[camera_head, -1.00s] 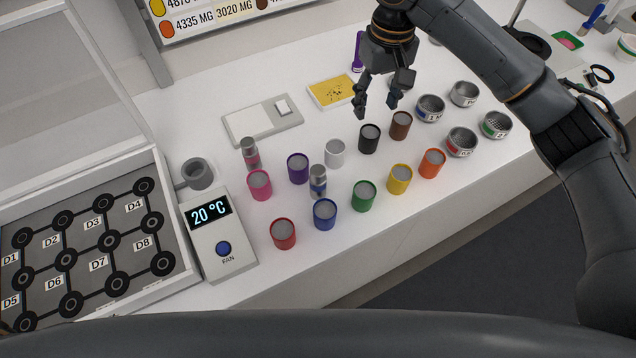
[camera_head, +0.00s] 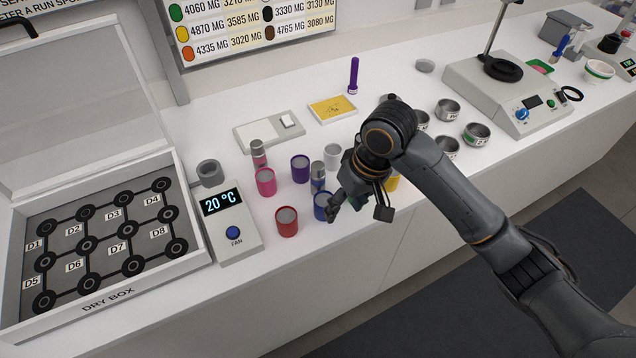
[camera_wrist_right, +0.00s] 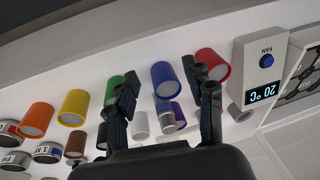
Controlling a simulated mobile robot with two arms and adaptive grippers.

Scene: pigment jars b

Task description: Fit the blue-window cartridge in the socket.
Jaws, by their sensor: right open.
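The blue-window cartridge (camera_head: 318,177), a silver cylinder with a blue band, stands upright among the jars, just behind the blue jar (camera_head: 322,204). In the right wrist view the cartridge (camera_wrist_right: 166,118) shows between my fingers, beyond the blue jar. The socket (camera_head: 210,172) is a grey ring-shaped cup beside the fan unit, and it looks empty. My right gripper (camera_head: 358,209) is open and empty, in front of and to the right of the cartridge; its fingers also show in the right wrist view (camera_wrist_right: 160,76). My left gripper is not in view.
A second silver cartridge with a pink-red band (camera_head: 259,153) stands behind the pink jar (camera_head: 265,182). The red jar (camera_head: 287,222) and purple jar (camera_head: 300,168) are close by. The fan unit (camera_head: 232,222) and dry box (camera_head: 190,240) lie left. My arm hides several jars.

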